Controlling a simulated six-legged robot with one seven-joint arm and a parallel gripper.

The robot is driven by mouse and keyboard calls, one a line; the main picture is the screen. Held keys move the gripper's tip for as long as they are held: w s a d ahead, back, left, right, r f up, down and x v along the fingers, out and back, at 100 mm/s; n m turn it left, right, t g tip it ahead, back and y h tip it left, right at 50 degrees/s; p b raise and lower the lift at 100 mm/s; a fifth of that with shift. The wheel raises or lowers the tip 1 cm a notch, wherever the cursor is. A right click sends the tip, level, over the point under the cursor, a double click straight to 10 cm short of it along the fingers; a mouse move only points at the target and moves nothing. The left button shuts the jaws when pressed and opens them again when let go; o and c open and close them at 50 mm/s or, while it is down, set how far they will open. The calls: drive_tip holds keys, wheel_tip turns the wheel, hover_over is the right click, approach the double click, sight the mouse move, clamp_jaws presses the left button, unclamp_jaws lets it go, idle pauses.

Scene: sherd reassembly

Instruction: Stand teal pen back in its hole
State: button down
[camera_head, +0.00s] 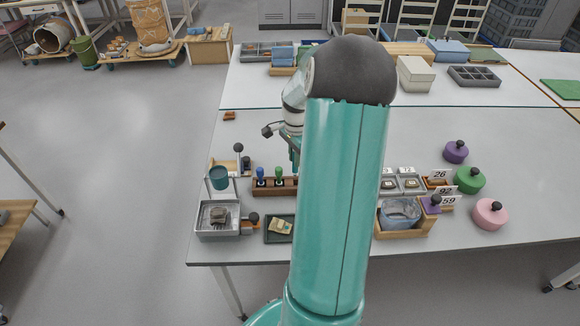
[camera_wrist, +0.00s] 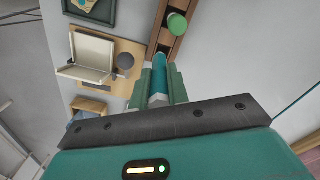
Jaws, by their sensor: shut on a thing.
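My gripper (camera_wrist: 160,88) is shut on the teal pen (camera_wrist: 159,68) in the wrist view, with a green finger on each side of it. The wooden pen block (camera_wrist: 158,39) lies just beyond the pen's far end, with a dark hole near it. I cannot tell whether the pen touches the block. A green pen (camera_wrist: 177,23) stands in the block. In the head view the block (camera_head: 265,190) holds a blue pen (camera_head: 260,175) and the green pen (camera_head: 278,175). There my arm hides the block's right part and most of my gripper.
A wooden stand with a white plate (camera_wrist: 92,55) and a dark knob (camera_wrist: 125,61) is left of the block in the wrist view. In the head view a grey tray (camera_head: 218,236) and a dark green tray (camera_head: 270,238) are in front. Bare table lies behind the block.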

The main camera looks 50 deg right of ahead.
sight(297, 171)
drive_tip(key=shift+s+d+r, duration=0.1)
drive_tip(key=shift+s+d, duration=0.05)
drive_tip(key=shift+d, duration=0.35)
drive_tip(key=shift+w+f, duration=0.2)
drive_tip(key=shift+f, duration=0.2)
drive_tip(key=shift+s+f, duration=0.15)
drive_tip(key=shift+s, duration=0.05)
drive_tip(key=shift+f, duration=2.95)
drive_tip(key=shift+w+f, duration=0.1)
drive_tip(key=shift+f, duration=0.2)
drive_tip(key=c, duration=1.3)
unclamp_jaws()
drive_tip(key=shift+r, duration=0.15)
